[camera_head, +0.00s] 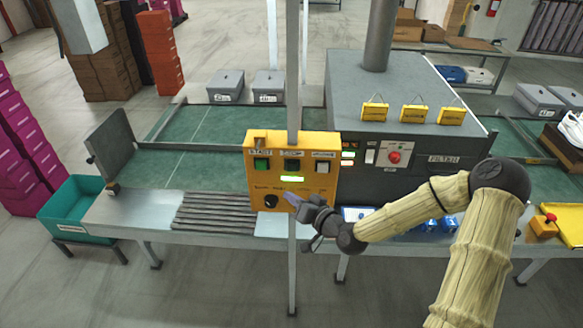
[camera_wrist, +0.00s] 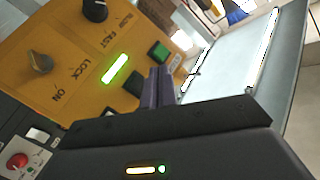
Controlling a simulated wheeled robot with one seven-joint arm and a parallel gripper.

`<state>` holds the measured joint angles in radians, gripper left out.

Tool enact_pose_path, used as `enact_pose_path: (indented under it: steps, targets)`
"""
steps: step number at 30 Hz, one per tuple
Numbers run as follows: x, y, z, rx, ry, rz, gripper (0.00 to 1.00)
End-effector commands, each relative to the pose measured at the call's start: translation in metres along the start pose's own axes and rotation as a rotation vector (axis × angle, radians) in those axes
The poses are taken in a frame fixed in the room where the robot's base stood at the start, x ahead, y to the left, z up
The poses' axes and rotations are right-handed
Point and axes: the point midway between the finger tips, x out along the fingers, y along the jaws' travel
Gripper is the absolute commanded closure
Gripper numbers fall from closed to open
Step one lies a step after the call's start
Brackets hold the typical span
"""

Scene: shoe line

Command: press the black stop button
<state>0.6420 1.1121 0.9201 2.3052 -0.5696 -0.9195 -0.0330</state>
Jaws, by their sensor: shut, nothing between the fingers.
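The yellow control panel (camera_head: 254,184) stands at the line's front edge. Its black stop button (camera_head: 293,165) is in the middle of the upper row, to the right of the green start button (camera_head: 261,163). My gripper (camera_head: 289,197) is shut and empty, with its tips in front of the lower part of the panel, below the black button in the picture. In the wrist view, the shut fingers (camera_wrist: 160,70) lie just right of the black button (camera_wrist: 133,83), below the green button (camera_wrist: 159,52). I cannot tell how far the tips are from the panel.
A black knob (camera_head: 270,201) is on the panel's lower left, under a lit green bar. A red button (camera_head: 394,157) is on the grey machine (camera_head: 430,120) to the right. A teal bin (camera_head: 75,212) stands at the left.

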Motion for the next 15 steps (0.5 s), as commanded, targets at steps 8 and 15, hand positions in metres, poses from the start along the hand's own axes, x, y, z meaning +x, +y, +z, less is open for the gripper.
enact_pose_path:
  steps: [8,15]
  targets:
    - [0.013,0.009,-0.01,0.0,0.0,0.0,1.0]
    - [0.034,0.024,-0.024,0.0,0.0,0.0,1.0]
